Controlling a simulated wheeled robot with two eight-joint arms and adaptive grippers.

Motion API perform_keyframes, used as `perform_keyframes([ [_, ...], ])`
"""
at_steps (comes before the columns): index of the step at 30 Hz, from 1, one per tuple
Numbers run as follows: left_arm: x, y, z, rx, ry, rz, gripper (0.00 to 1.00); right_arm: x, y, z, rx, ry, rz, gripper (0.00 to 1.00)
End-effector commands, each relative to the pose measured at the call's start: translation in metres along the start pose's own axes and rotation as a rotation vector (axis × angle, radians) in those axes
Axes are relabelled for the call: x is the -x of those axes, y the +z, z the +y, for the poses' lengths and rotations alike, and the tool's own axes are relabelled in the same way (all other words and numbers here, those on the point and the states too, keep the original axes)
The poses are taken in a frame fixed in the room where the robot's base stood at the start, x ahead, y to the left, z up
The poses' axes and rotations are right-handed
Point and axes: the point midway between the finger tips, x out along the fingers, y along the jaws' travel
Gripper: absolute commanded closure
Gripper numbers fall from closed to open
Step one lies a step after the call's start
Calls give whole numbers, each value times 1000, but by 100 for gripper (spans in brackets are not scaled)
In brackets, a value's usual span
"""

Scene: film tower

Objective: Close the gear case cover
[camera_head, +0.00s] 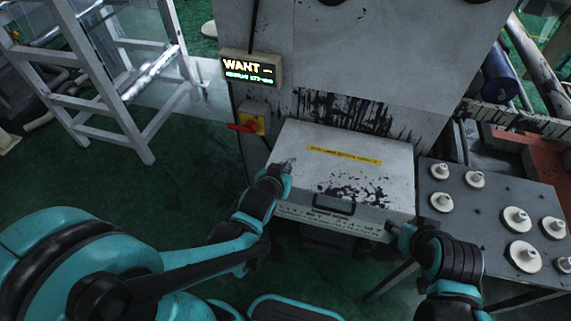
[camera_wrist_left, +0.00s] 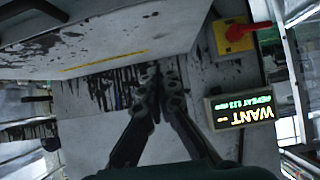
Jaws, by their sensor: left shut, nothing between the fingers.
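The gear case cover (camera_head: 340,160) is a scuffed light-grey metal lid with a yellow label strip and a dark handle on its front part. It looks lowered over the case, but I cannot tell whether it is fully seated. My left gripper (camera_head: 287,167) is shut and empty at the cover's left edge; whether it touches is unclear. In the left wrist view the shut fingers (camera_wrist_left: 158,72) show in front of the black-stained panel, with the cover (camera_wrist_left: 110,30) above them. My right gripper (camera_head: 393,230) is at the cover's front right corner; its fingers are too small and dark to read.
A grey table (camera_head: 470,225) with several white gears stands to the right, close to my right arm. A red-handled switch (camera_head: 243,126) and a lit display (camera_head: 250,70) are on the left of the machine.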

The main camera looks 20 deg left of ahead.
Motion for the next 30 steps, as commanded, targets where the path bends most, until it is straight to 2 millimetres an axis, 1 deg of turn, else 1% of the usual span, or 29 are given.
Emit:
perform_keyframes([
  [1,-8,17,0,0,0,0,100,-14,10,0,0,0,0,50],
  [3,-12,29,0,-1,0,0,100,-23,16,0,0,0,0,50],
  [7,-19,46,0,0,0,0,100,-36,25,0,0,0,0,50],
  [12,-24,59,0,0,0,0,100,-46,32,0,0,0,0,50],
  [18,-26,64,0,0,0,0,100,-49,35,0,0,0,0,50],
  [30,-26,64,0,0,0,0,100,-49,35,0,0,0,0,50],
])
